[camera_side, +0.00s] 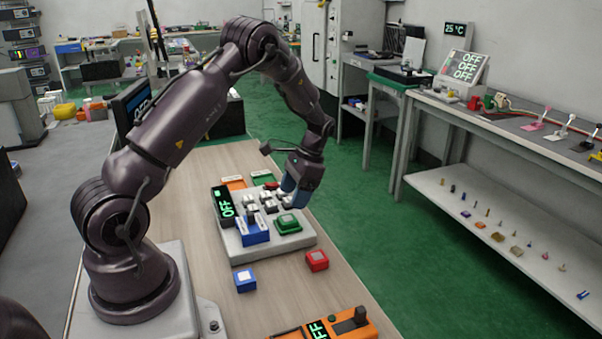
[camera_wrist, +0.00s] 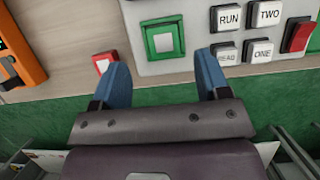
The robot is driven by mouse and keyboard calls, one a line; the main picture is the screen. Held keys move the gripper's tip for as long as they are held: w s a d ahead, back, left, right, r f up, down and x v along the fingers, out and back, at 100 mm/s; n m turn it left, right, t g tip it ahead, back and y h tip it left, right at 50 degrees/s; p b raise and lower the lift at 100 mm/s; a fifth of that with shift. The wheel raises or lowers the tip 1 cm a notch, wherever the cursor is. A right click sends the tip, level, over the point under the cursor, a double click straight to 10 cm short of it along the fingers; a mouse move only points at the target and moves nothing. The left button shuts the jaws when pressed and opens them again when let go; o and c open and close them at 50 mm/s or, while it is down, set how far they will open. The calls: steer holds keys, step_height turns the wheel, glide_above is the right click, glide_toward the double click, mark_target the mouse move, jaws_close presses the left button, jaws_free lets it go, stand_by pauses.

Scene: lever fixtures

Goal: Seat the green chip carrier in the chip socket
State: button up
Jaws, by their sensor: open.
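A green square piece (camera_side: 288,221) sits on the front right part of a pale grey panel (camera_side: 262,247). In the wrist view this green piece (camera_wrist: 162,41) has a pale square centre inside a green surround. I take it for the chip carrier on its socket, but cannot tell how deep it sits. My gripper (camera_side: 291,192) is at the panel's far right side.
White keys (camera_wrist: 229,17) and a red switch (camera_wrist: 298,36) are right of the fingers. A red block (camera_side: 317,260) and a blue block (camera_side: 244,279) lie on the table before the panel. A blue fixture (camera_side: 253,232) stands on the panel. An orange unit (camera_side: 340,326) is nearer.

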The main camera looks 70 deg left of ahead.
steer(key=w+d+r+t, duration=0.2)
steer(key=d+r, duration=0.3)
steer(key=r, duration=0.8)
steer(key=s+d+r+t, duration=0.3)
steer(key=s+d+r, duration=0.1)
steer(key=d+r, duration=0.4)
steer(key=s+d+r+t, duration=0.2)
steer(key=s+d+t, duration=0.3)
steer(key=s+d, duration=0.5)
steer(key=shift+s+d+r, duration=0.15)
steer(key=shift+s+r, duration=0.25)
steer(key=shift+s, duration=0.7)
